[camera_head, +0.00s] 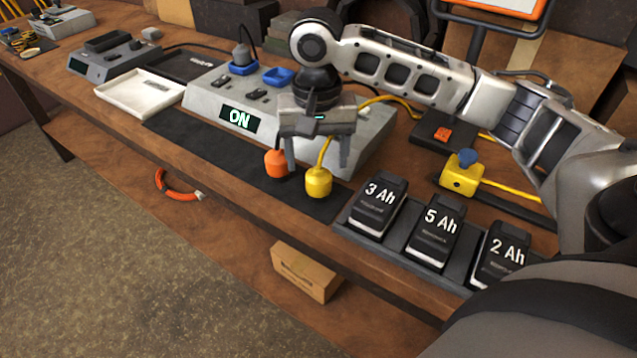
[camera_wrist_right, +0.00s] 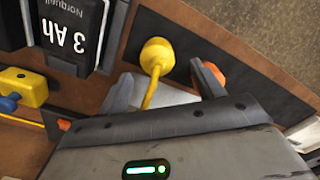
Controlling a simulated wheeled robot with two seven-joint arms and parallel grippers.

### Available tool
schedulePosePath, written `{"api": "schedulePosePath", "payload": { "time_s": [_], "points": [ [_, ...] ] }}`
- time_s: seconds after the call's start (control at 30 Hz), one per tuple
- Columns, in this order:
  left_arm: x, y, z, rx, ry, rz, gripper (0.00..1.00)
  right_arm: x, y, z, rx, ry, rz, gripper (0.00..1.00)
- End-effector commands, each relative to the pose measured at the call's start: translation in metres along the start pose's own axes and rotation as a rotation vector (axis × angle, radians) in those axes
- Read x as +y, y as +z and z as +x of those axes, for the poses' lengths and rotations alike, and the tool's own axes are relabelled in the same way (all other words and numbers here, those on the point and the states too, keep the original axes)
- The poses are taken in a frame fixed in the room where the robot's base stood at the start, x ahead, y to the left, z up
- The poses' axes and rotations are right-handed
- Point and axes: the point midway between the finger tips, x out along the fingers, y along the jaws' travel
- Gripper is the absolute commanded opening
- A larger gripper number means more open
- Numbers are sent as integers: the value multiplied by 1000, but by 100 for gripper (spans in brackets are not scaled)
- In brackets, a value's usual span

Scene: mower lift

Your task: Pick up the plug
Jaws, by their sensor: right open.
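A yellow plug (camera_head: 319,183) on a yellow cord and an orange plug (camera_head: 276,164) on a dark cord are side by side over the dark mat at the front of the bench. My right gripper (camera_head: 317,163) is open and points down, just above and behind the yellow plug. In the right wrist view, the yellow plug (camera_wrist_right: 157,54) lies just beyond the fingertips, with its cord running back between the fingers (camera_wrist_right: 163,85). One finger partly hides the orange plug (camera_wrist_right: 212,74) there. I cannot tell whether a finger touches either plug. My left gripper is not in view.
A grey power station (camera_head: 208,101) reading ON stands behind, with a dark plug (camera_head: 241,55) in a blue socket. Black batteries (camera_head: 375,207) stand in a row at right. A yellow box (camera_head: 461,177) with a blue knob is behind them. A white tray (camera_head: 140,93) is left.

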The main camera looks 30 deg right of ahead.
Motion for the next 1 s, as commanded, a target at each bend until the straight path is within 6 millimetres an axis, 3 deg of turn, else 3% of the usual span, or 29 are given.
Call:
{"api": "schedulePosePath", "payload": {
  "time_s": [0.2,0.53,0.7,1.0],
  "points": [
    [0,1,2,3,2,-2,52,3,8,33,-3,3,0,67],
    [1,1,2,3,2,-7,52,3,7,39,-1,1,-1,67],
    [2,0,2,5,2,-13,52,3,7,39,-1,1,-1,20],
    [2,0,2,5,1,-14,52,2,7,38,0,1,-1,17]
  ]
}}
